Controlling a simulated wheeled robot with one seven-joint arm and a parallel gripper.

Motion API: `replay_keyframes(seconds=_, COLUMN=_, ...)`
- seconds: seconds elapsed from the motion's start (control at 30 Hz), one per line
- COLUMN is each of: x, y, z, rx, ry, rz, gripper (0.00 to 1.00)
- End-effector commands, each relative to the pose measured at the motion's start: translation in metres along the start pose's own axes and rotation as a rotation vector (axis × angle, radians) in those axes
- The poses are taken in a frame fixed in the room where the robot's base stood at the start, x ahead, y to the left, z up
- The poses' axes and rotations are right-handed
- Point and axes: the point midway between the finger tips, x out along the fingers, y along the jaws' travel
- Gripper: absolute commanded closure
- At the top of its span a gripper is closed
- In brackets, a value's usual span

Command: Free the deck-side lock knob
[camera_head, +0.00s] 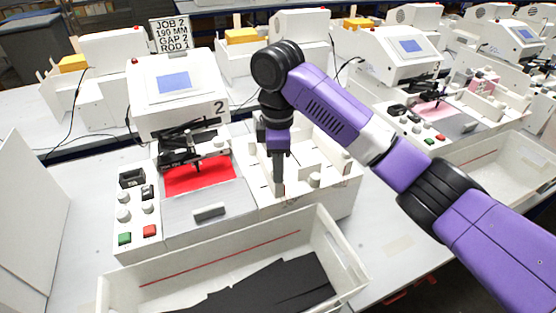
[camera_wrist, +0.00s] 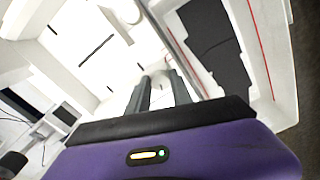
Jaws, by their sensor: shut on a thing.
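The plotter marked 2 (camera_head: 180,100) stands ahead of me, with a red sheet (camera_head: 200,174) on its deck. My gripper (camera_head: 279,190) points down at the white section right of the deck. In the wrist view my gripper (camera_wrist: 160,92) has its two grey fingers closed around a pale rounded knob (camera_wrist: 157,77). The fingers cover most of that knob, and in the head view they hide it. Another white knob (camera_head: 314,180) stands just to the right; a large pale round part is near the top of the wrist view (camera_wrist: 125,10).
A white tray (camera_head: 345,250) with dark sheets lies in front of the plotter. A control panel (camera_head: 137,210) with knobs and green and red buttons is at the left. A sign (camera_head: 170,35) reads job 2, 190 mm, gap 2, rod 1. More plotters stand behind and right.

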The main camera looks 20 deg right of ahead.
Motion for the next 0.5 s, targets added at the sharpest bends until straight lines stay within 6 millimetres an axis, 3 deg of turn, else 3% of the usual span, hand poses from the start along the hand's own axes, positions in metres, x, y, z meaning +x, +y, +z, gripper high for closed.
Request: replay_keyframes(seconds=0.5, x=-0.0013, y=0.0009, z=-0.0010, rx=-0.337, ry=0.002, rz=0.002, gripper=1.00)
